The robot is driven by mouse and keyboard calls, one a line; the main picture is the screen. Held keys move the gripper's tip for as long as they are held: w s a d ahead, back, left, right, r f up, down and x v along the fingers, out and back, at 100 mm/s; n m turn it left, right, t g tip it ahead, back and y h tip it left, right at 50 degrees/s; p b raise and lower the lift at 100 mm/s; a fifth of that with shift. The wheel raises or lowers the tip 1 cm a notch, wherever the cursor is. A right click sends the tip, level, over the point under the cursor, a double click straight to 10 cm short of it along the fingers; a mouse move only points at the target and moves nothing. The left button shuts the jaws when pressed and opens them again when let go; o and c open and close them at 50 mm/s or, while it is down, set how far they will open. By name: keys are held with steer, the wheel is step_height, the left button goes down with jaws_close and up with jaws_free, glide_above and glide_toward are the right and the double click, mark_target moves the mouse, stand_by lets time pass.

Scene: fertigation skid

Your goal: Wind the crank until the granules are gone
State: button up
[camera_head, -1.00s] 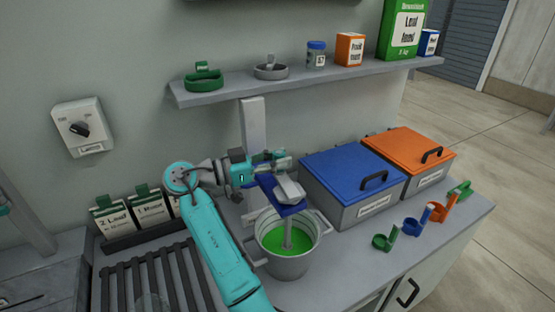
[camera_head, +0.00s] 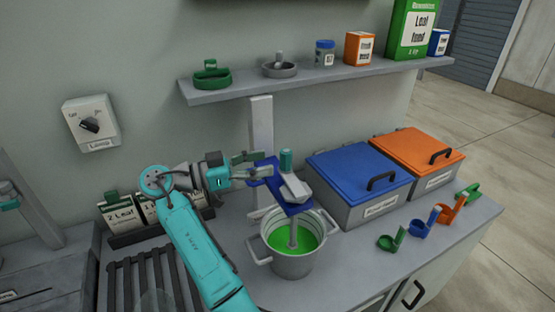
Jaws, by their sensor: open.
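The crank is a grey arm (camera_head: 294,188) with an upright green knob (camera_head: 286,160), mounted on a blue bracket (camera_head: 297,208) above the grey bucket (camera_head: 288,264). A grey shaft runs down from it into bright green contents (camera_head: 308,240) in the bucket. I cannot make out single granules in the green. My gripper (camera_head: 261,166) is open and empty, just left of the knob, with its fingers pointing right. A small gap seems to lie between fingertips and knob. Part of the blue bracket is behind the fingers.
A blue-lidded bin (camera_head: 360,172) and an orange-lidded bin (camera_head: 417,155) stand right of the bucket. Several coloured scoops (camera_head: 392,239) lie in front of them. A shelf (camera_head: 230,92) with containers hangs above. A slatted rack (camera_head: 150,280) and labelled cards (camera_head: 122,217) are at left.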

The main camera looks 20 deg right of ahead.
steer(key=shift+w+a, duration=0.15)
steer(key=shift+a, duration=1.25)
steer(key=shift+w+a, duration=0.1)
steer(key=shift+a, duration=1.25)
